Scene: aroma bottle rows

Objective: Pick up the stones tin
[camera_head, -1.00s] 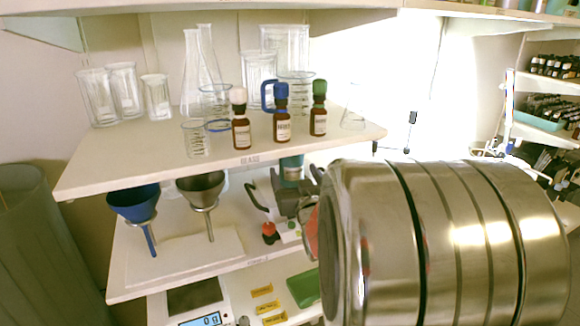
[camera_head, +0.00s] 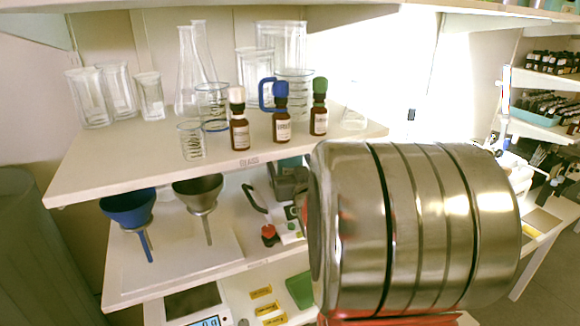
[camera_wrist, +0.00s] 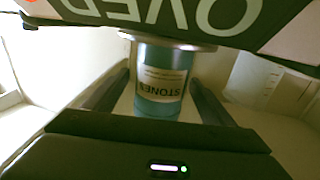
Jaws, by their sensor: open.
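The stones tin (camera_wrist: 162,82) shows in the wrist view as a teal cylinder with a silvery lid and a pale label reading STONES, upside down in the picture. My gripper (camera_wrist: 160,78) is open, with one dark finger on each side of the tin. A narrow gap seems to show between the tin and each finger. In the head view my gripper (camera_head: 291,190) is at the middle shelf, partly hidden behind my large metal arm link. The tin is mostly hidden there.
The upper shelf (camera_head: 120,165) holds clear glassware and three brown bottles (camera_head: 282,125) with white, blue and green caps. A blue funnel (camera_head: 128,205) and a grey funnel (camera_head: 198,188) stand left of my gripper. A red-topped item (camera_head: 269,233) is close by.

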